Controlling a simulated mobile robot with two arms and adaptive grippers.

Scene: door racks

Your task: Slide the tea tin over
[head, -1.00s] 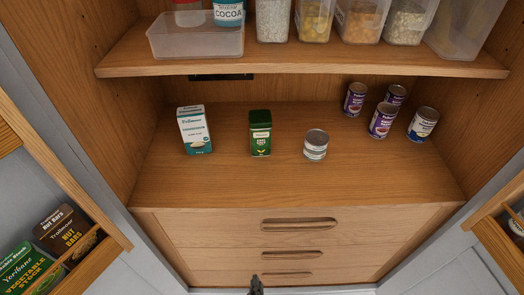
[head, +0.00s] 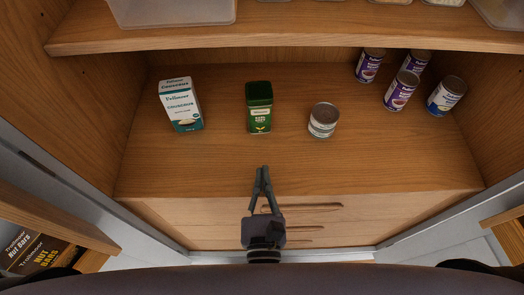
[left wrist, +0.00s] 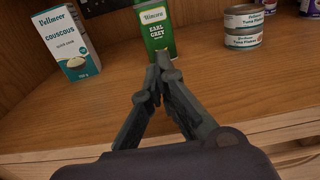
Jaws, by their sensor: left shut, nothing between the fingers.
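The tea tin (head: 259,107) is a green upright tin labelled Earl Grey, standing on the wooden cupboard surface. It also shows in the left wrist view (left wrist: 158,32), straight beyond my fingertips. My left gripper (head: 264,172) is shut and empty at the front edge of the surface, in front of the tin and apart from it. In the left wrist view the fingertips (left wrist: 162,62) overlap the lower edge of the tin. My right gripper is not in view.
A couscous box (head: 181,105) stands left of the tin. A short tuna can stack (head: 323,121) stands to its right. Several taller cans (head: 398,91) stand at the back right. A shelf (head: 290,38) overhangs the back. Drawers (head: 300,209) lie below the front edge.

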